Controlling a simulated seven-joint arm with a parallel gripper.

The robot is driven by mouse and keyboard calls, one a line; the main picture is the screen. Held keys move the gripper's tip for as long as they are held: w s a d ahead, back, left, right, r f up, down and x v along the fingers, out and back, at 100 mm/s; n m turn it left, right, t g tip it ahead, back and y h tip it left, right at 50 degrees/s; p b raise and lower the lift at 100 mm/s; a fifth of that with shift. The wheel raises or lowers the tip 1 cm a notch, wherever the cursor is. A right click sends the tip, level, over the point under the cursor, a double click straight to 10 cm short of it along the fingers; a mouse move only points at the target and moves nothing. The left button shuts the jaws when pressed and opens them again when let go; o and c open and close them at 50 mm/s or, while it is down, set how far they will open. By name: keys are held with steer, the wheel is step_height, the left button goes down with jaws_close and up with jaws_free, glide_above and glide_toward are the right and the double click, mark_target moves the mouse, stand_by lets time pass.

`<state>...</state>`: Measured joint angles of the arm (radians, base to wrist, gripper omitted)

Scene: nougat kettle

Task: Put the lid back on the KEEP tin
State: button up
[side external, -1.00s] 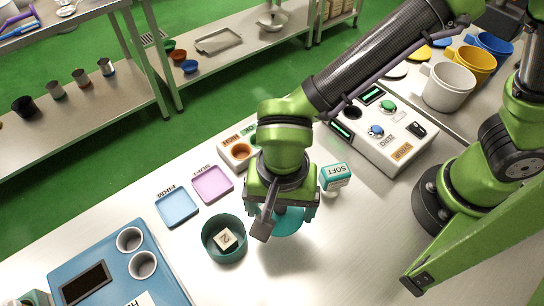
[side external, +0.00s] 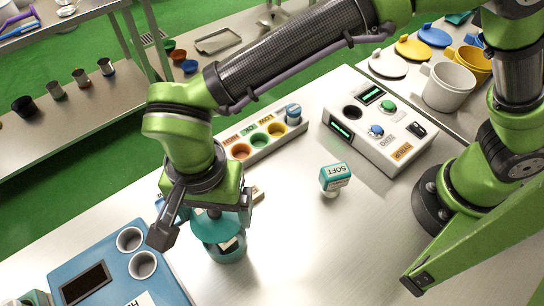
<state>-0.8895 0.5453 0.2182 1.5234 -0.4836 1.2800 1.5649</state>
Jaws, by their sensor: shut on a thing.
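The teal lid (side external: 208,229) hangs under my gripper (side external: 214,211), which is shut on its knob. The open dark-teal tin (side external: 230,257) stands on the table just below the lid. The lid overlaps the tin's left and back part in the side view; I cannot tell how large the gap is. A pale block (side external: 229,243) shows inside the tin, past the lid's edge. No KEEP label is readable on the tin.
A SOFT stamp (side external: 336,178) stands right of the tin. A holder with coloured wells (side external: 262,138) and a control box (side external: 380,125) are behind.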

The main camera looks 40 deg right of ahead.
steer(key=shift+f, duration=2.75)
steer(key=shift+f, duration=0.4)
steer(key=o, duration=0.7)
steer(key=shift+o, duration=0.2)
steer(key=shift+r, duration=0.1)
steer(key=shift+r, duration=3.45)
